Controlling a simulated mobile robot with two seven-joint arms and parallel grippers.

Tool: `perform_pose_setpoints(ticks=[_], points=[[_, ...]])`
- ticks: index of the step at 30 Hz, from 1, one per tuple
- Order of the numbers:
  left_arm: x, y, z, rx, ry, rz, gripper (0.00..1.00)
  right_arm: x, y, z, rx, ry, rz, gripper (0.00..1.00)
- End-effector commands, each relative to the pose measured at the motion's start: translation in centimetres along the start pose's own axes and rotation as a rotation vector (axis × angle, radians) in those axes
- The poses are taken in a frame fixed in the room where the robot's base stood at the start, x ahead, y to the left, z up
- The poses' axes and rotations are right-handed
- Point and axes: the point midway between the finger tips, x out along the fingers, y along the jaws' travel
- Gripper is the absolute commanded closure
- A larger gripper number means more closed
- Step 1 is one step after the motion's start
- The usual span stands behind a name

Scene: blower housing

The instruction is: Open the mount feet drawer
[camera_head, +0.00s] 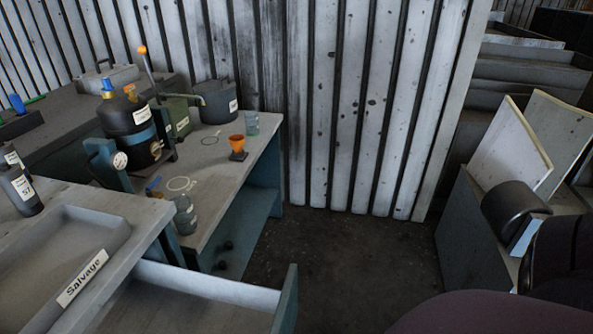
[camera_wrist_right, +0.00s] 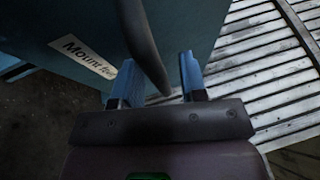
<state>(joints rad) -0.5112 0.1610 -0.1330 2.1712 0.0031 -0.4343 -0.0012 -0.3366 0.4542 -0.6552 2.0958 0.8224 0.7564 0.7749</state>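The mount feet drawer shows in the right wrist view as a teal front (camera_wrist_right: 200,22) with a white "Mount feet" label (camera_wrist_right: 82,52) and a dark bar handle (camera_wrist_right: 143,42). My right gripper (camera_wrist_right: 158,80) is open, with its two blue fingers apart and the end of the handle in the gap between them. I see space beside the handle, so no firm hold shows. In the head view a drawer (camera_head: 205,285) stands pulled out under the bench, its inside visible; its front label is turned away. My left gripper is in neither view.
A "Salvage" tray (camera_head: 68,240) lies on the near bench. The bench behind holds a dark blower-like unit (camera_head: 128,117), a grey pot (camera_head: 217,104), an orange funnel-shaped part (camera_head: 237,142) and bottles. The floor (camera_head: 340,265) right of the drawer is clear. Leaning panels (camera_head: 510,150) stand at right.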

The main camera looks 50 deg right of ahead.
Motion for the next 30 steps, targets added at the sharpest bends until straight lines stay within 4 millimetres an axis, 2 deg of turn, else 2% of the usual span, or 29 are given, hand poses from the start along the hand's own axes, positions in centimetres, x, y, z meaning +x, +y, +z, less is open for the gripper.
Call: perform_pose_setpoints(ticks=[4, 7, 21, 30], points=[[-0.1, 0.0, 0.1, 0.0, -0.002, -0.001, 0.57, -0.5, 0.0, 0.0, -0.001, 0.0, 0.001, 0.61], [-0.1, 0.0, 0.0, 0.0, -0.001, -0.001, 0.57, -1.6, 0.1, 0.0, -0.001, 0.0, 0.004, 0.61], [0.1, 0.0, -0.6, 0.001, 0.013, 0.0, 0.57, -9.3, 0.0, 0.0, -0.002, -0.001, 0.002, 0.61], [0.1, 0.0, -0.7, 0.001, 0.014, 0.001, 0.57, -10.8, 0.0, 0.0, 0.0, 0.0, 0.0, 0.61]])
